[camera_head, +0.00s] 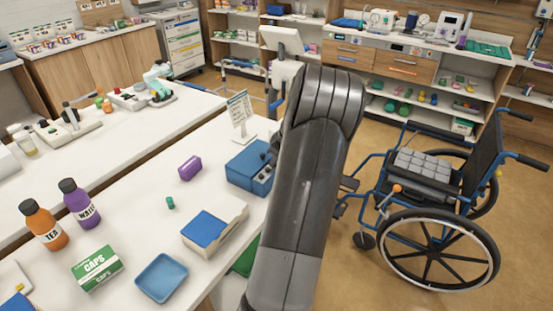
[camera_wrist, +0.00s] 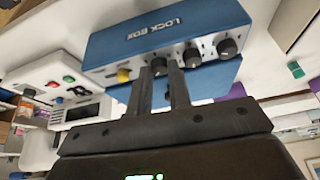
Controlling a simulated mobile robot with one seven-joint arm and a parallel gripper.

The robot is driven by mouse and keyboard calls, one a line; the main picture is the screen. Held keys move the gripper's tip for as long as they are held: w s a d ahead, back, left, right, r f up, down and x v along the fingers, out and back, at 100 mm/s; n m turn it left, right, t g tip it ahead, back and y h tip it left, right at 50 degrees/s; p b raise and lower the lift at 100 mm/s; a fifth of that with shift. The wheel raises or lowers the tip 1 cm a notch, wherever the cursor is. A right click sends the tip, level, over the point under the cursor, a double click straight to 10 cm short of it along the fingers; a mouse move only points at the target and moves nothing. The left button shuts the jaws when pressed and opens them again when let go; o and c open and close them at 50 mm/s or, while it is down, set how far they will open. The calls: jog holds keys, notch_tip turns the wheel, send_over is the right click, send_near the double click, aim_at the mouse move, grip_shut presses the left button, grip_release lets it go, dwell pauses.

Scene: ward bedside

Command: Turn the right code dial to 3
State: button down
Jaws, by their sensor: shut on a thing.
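The blue lock box (camera_wrist: 160,35) fills the top of the wrist view, which seems upside down. My gripper (camera_wrist: 161,68) is shut on the dial (camera_wrist: 159,66) beside the yellow knob, one finger on each side. That makes it the right code dial. The middle dial (camera_wrist: 193,57) and left dial (camera_wrist: 227,47) are free. The dial numbers are too small to read. In the head view the lock box (camera_head: 246,165) stands on the white table, and my arm hides the gripper.
A purple box (camera_head: 190,167), a green vial (camera_head: 170,203) and a box with a blue top (camera_head: 207,229) stand near the lock box. A sign stand (camera_head: 240,112) is behind it. A wheelchair (camera_head: 432,200) stands to the right. Bottles (camera_head: 80,204) are at the left.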

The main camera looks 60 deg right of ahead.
jog(key=m, duration=0.2)
jog(key=m+h, duration=0.1)
jog(key=shift+a+r+m+h, duration=0.1)
jog(key=shift+a+m+h, duration=0.1)
jog(key=shift+m+h, duration=0.15)
jog(key=m, duration=0.1)
jog(key=m+g+h, duration=0.1)
jog(key=m, duration=0.1)
jog(key=shift+w+a+m, duration=0.15)
jog(key=shift+w+m, duration=0.05)
jog(key=shift+m, duration=0.05)
jog(key=m+g+h, duration=0.1)
jog(key=m, duration=0.2)
jog(key=shift+w+a+m, duration=0.1)
jog(key=shift+a+m, duration=0.05)
jog(key=shift+m, duration=0.15)
jog(key=shift+w+m+g, duration=0.1)
jog(key=shift+m+g, duration=0.6)
jog(key=shift+m, duration=0.9)
jog(key=c, duration=1.6)
grip_release()
jog(key=shift+h, duration=0.25)
